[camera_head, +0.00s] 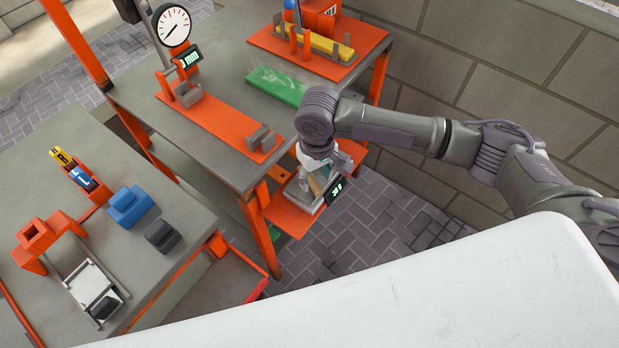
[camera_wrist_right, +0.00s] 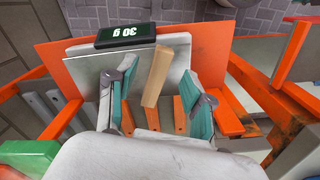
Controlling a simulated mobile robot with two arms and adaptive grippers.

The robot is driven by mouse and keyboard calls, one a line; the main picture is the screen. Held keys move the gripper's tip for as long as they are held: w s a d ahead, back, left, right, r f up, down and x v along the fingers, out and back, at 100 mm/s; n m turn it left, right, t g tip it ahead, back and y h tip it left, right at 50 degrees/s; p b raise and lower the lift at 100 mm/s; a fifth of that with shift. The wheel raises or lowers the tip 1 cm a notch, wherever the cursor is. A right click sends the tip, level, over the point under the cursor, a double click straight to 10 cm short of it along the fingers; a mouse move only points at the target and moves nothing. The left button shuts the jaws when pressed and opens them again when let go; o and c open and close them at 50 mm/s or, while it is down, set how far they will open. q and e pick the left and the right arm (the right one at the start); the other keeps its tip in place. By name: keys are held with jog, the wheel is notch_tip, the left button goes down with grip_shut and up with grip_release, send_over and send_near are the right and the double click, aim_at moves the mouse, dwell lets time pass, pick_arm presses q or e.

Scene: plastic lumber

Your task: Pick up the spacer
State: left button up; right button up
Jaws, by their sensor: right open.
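A tan block (camera_wrist_right: 157,76), the likeliest spacer, stands out between the fingers of my right gripper (camera_wrist_right: 158,84) in the right wrist view. The gripper is open, with one teal-padded finger on each side of the block and visible gaps to it. The block is over the pale plate of a scale (camera_wrist_right: 86,54) whose display (camera_wrist_right: 125,35) reads 30 g. In the head view my right gripper (camera_head: 318,174) is low over this scale, and the tan block (camera_head: 316,184) is partly hidden by it. My left gripper is in neither view.
Orange slats (camera_wrist_right: 153,118) lie beneath the fingers. In the head view, a grey bench (camera_head: 225,88) holds a dial gauge (camera_head: 173,26), a green plank (camera_head: 277,86) and an orange fixture. A nearer bench holds blue (camera_head: 130,205) and black (camera_head: 162,236) blocks. A white surface (camera_head: 400,300) fills the front.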

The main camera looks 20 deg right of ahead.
aim_at(315, 185)
notch_tip(315, 185, down, 3)
jog(key=shift+a+f, duration=0.1)
jog(key=shift+f, duration=0.1)
jog(key=shift+c, duration=0.2)
